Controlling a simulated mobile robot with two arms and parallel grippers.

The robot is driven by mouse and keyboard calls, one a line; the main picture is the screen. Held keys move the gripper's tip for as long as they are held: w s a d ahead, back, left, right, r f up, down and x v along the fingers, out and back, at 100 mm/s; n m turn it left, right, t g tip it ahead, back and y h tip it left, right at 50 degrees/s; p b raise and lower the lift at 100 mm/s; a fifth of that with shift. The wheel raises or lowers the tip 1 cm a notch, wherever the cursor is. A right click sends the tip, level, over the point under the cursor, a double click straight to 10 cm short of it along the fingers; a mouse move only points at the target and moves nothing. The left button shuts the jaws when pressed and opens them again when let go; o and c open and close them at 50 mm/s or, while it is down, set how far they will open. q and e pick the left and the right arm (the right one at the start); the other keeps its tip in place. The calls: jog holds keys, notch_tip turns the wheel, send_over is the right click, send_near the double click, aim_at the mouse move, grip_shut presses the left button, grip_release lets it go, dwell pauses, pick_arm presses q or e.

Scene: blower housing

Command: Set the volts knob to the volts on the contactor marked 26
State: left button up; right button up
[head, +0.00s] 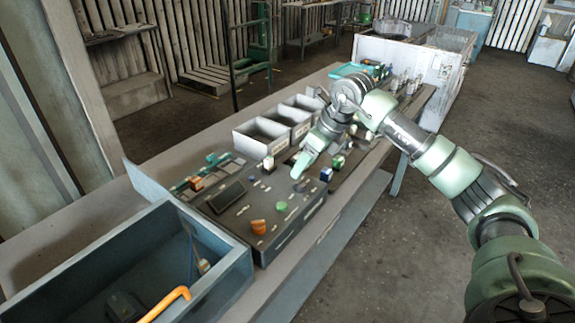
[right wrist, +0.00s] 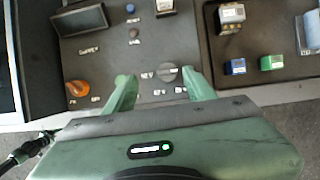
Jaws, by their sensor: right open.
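In the right wrist view a round dark grey knob (right wrist: 167,73) sits on the control panel (right wrist: 103,55), with small labels around it too blurred to read. My right gripper (right wrist: 163,90) is open, its two fingers apart on either side of the knob's lower part; I cannot tell if they touch it. In the head view my right gripper (head: 299,168) is over the panel (head: 232,221) and hides part of it. Blue (right wrist: 236,66) and green (right wrist: 271,62) blocks and a pale-and-brown block (right wrist: 230,15) stand right of the panel; no 26 is readable. My left gripper is out of view.
An orange knob (right wrist: 77,89), a blue button (right wrist: 130,8) and a dark display (right wrist: 80,18) are on the panel. A blue-grey open bin (head: 222,280) stands at the near left of the bench. Grey bins (head: 258,150) line the back.

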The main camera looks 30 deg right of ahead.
aim_at(301, 181)
jog(key=shift+s+d+f+p, duration=0.1)
jog(key=shift+d+f+p, duration=0.15)
jog(key=shift+f, duration=0.25)
jog(key=shift+s+d+f+p, duration=0.15)
jog(key=shift+f+p, duration=0.15)
jog(key=shift+f, duration=0.2)
jog(key=x, duration=0.3)
jog(key=shift+w+p, duration=0.15)
jog(key=shift+p, duration=0.15)
jog(key=shift+w+f, duration=0.45)
jog(key=shift+f, duration=0.3)
jog(key=shift+s, duration=0.1)
jog(key=shift+f+h, duration=0.1)
jog(key=shift+h, duration=0.2)
grip_shut()
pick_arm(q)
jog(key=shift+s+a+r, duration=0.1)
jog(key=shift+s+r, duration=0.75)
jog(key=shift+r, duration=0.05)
